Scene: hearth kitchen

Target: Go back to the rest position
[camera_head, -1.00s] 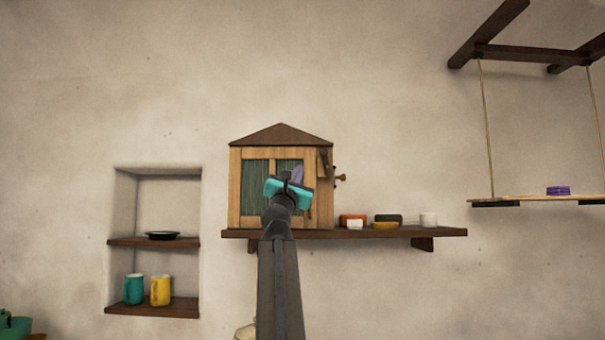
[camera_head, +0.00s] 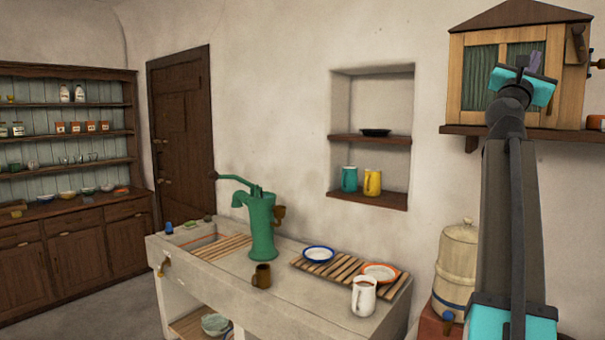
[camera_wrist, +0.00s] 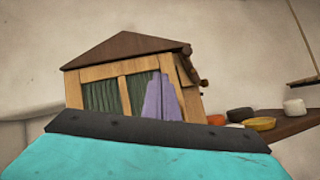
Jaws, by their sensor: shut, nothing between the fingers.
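My gripper (camera_head: 529,68) is raised at the right of the head view, in front of the wooden cabinet (camera_head: 470,70) on the wall shelf. My grey arm reaches up to it from the lower right. The gripper is shut and empty. In the wrist view, the cabinet (camera_wrist: 95,92) has a brown peaked roof and green curtained panes. A purple piece (camera_wrist: 160,100) shows in front of its right pane, just beyond the dark edge of my gripper; I cannot tell what it is.
A stone sink counter (camera_head: 300,305) with a green pump (camera_head: 261,225), plates, and a white jug (camera_head: 363,296) stands left of my arm. A beige crock (camera_head: 457,260) is close beside the arm. The niche (camera_head: 338,110) holds mugs. Open floor (camera_head: 100,310) lies far left.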

